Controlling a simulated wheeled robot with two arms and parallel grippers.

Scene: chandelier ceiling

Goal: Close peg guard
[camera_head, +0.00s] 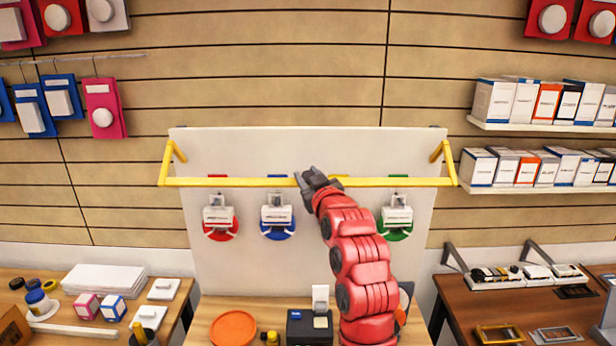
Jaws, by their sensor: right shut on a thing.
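The peg guard (230,182) is a yellow bar running across the front of a white upright board (260,150). Its short side arms meet the board near the top left and top right corners. My right gripper (304,179) is shut on the bar near its middle. Below the bar, packs on red (221,234), blue (279,232) and green (397,230) backings hang on the board. My red right arm hides part of the board between the blue and green packs. My left gripper is not in view.
A wooden counter below the board holds an orange dish (233,328) and a black box (308,330). A left table has a white stack (104,279) and small boxes. A brown right table (455,290) holds devices. Shelves of boxes (545,126) are at right.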

